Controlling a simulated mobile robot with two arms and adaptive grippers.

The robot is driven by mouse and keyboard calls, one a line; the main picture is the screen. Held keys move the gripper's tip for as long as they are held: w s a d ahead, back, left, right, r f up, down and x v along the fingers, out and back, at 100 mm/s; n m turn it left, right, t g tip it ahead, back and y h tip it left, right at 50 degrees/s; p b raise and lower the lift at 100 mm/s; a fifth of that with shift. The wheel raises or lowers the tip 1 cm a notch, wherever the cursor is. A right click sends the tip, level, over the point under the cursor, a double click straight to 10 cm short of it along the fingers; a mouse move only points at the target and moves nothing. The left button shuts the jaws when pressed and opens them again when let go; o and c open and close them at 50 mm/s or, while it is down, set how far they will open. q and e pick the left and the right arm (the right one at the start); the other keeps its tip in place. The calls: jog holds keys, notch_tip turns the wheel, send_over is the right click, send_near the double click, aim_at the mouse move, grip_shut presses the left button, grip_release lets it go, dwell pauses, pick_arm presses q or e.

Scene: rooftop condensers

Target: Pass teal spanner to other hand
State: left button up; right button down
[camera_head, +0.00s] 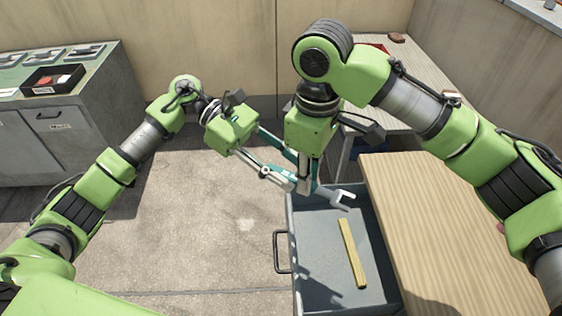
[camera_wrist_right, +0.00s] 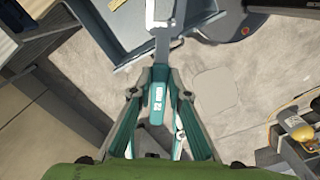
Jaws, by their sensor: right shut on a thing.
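The teal spanner shows its grey open-ended jaw (camera_head: 342,197) in the head view, above the open drawer. Its teal handle (camera_wrist_right: 157,100) lies between the fingers of my right gripper (camera_wrist_right: 155,80) in the right wrist view, with the grey shaft pointing away. My right gripper (camera_head: 308,187) points down and is shut on the spanner. My left gripper (camera_head: 290,170) comes in from the left, close beside the right one. Its two fingers are apart. The fingers overlap in the head view, so I cannot tell whether the left one touches the spanner.
The grey drawer (camera_head: 297,285) below holds a yellow strip (camera_head: 352,253). A wooden worktop (camera_head: 440,235) stands to its right. A grey cabinet (camera_head: 95,125) with a black tray (camera_head: 53,79) is at the left. The concrete floor (camera_head: 200,220) between is clear.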

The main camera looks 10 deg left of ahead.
pick_arm(q)
grip_shut()
pick_arm(e)
jog(key=c, duration=1.8)
grip_release()
jog(key=shift+c, duration=0.2)
jog(key=shift+r, duration=0.1)
